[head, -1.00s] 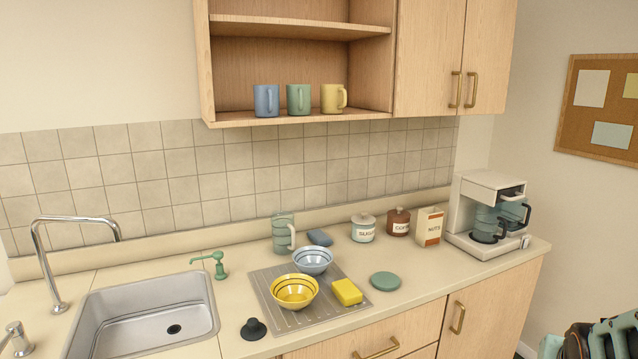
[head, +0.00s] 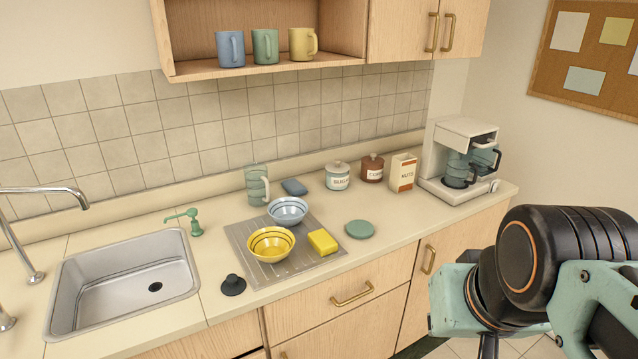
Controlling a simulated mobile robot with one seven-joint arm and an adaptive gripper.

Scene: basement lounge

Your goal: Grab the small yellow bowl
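The small yellow bowl (head: 270,257) sits upright on the metal drying tray (head: 250,275) on the counter, right of the sink. It has dark rings inside and looks empty. A light blue bowl (head: 287,212) stands just behind it and a yellow sponge (head: 322,241) lies to its right, both on the tray. My arm shows at the lower right of the head view, well apart from the bowl. My gripper's fingertips are not visible.
A black sink stopper (head: 233,286) lies left of the tray's front and a green coaster (head: 360,229) to its right. The sink (head: 125,285) is left. Drawers and cabinet doors lie below the counter edge.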

